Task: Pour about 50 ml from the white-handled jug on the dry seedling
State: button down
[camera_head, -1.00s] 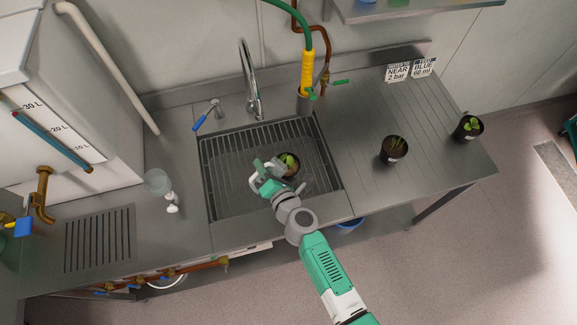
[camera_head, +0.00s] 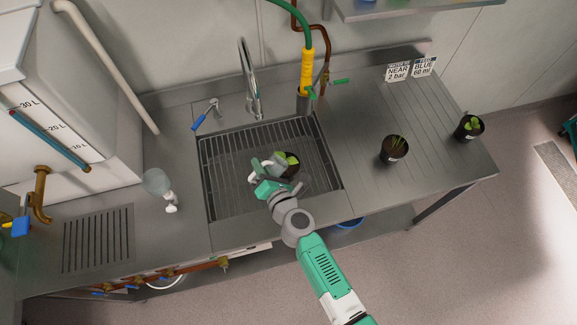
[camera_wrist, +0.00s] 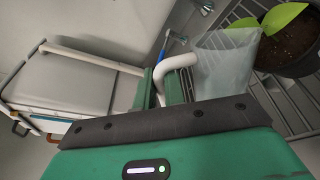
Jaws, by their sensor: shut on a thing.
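My gripper (camera_head: 266,186) is shut on the white handle (camera_wrist: 180,62) of a clear jug (camera_wrist: 228,58) and holds it over the sink. In the wrist view the jug leans towards a black pot (camera_wrist: 300,66) with dark brown soil and broad light green leaves (camera_wrist: 283,16). Its rim is close beside the pot; I cannot tell whether they touch. In the head view this potted seedling (camera_head: 290,160) stands in the sink, partly hidden by the jug and gripper. No stream of water or level in the jug can be made out.
The sink (camera_head: 220,150) has a slatted grate. A tall tap (camera_head: 250,80) and a yellow-handled green hose (camera_head: 307,72) stand behind it. Two more potted plants (camera_head: 395,150) (camera_head: 469,128) stand on the right drainboard. A clear vessel with white parts (camera_head: 157,182) is left of the sink.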

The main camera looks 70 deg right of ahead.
aim_at(253, 179)
jog(key=f+b, duration=0.1)
jog(key=w+a+f+n+b, duration=0.1)
jog(key=a+f+n+b, duration=0.1)
jog(key=f, duration=0.1)
jog(key=shift+w+a, duration=0.1)
jog(key=shift+w, duration=0.15)
jog(key=shift+a+r+n+h, duration=0.15)
jog(key=shift+a+n+h, duration=0.25)
jog(key=shift+n, duration=0.2)
jog(key=shift+d+r, duration=0.1)
jog(key=shift+r, duration=0.35)
jog(key=f+b, duration=0.1)
jog(key=w+a+f+n+b, duration=0.1)
jog(key=b, duration=0.1)
jog(key=f+n+b, duration=0.1)
jog(key=shift+w+a+h, duration=0.2)
jog(key=shift+a+h, duration=0.1)
jog(key=shift+h, duration=0.1)
jog(key=shift+f+b, duration=0.15)
jog(key=shift+b, duration=0.15)
